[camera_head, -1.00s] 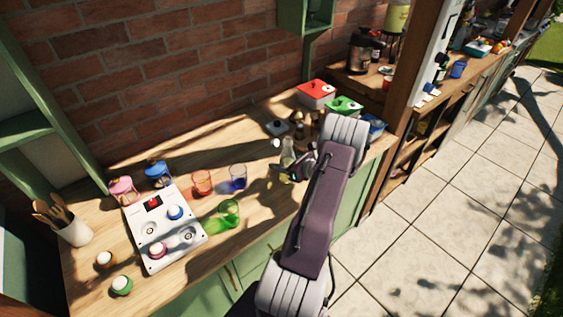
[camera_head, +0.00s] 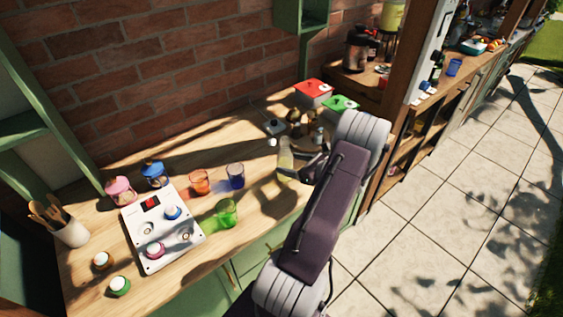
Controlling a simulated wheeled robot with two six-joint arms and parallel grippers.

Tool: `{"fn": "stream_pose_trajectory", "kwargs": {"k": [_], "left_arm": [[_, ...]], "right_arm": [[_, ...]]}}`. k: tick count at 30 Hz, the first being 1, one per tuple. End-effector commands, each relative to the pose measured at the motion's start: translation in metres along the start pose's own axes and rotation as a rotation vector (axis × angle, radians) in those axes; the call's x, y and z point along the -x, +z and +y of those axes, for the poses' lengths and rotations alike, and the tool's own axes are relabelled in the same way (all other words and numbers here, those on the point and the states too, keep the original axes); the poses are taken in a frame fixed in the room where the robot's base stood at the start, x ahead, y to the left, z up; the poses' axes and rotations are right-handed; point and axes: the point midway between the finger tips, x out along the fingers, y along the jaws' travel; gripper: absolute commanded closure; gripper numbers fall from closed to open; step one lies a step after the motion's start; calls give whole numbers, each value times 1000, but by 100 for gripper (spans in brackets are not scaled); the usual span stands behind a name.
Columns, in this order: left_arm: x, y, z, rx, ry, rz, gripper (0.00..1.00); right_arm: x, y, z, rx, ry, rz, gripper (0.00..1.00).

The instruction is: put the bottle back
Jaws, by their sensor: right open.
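A pale, see-through bottle (camera_head: 285,157) with a yellowish tint stands upright on the wooden table, right of the blue glass. My right gripper (camera_head: 299,167) is open, close at the right of the bottle, with its fingers pointing left toward it. One finger overlaps the bottle's lower part, and I cannot tell whether they touch. The far side of the gripper is partly hidden by my own arm. My left gripper is not in view.
Orange (camera_head: 200,182), blue (camera_head: 235,177) and green (camera_head: 227,212) glasses stand left of the bottle. A white panel (camera_head: 185,243) lies further left. Red (camera_head: 313,91) and green (camera_head: 341,103) lidded boxes and small shakers (camera_head: 294,117) are behind. Table between is clear.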

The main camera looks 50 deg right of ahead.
Motion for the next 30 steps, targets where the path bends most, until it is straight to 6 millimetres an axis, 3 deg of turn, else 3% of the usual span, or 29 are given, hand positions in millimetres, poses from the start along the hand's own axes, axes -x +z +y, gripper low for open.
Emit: {"fn": "stream_pose_trajectory", "kwargs": {"k": [3, 9, 30], "left_arm": [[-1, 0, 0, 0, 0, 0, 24], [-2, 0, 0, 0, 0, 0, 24], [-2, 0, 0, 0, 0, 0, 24]], "right_arm": [[26, 0, -1, 1, -5, 0, 28], [51, 0, 0, 0, -2, 1, 28], [55, 0, 0, 0, 0, 1, 28]]}}
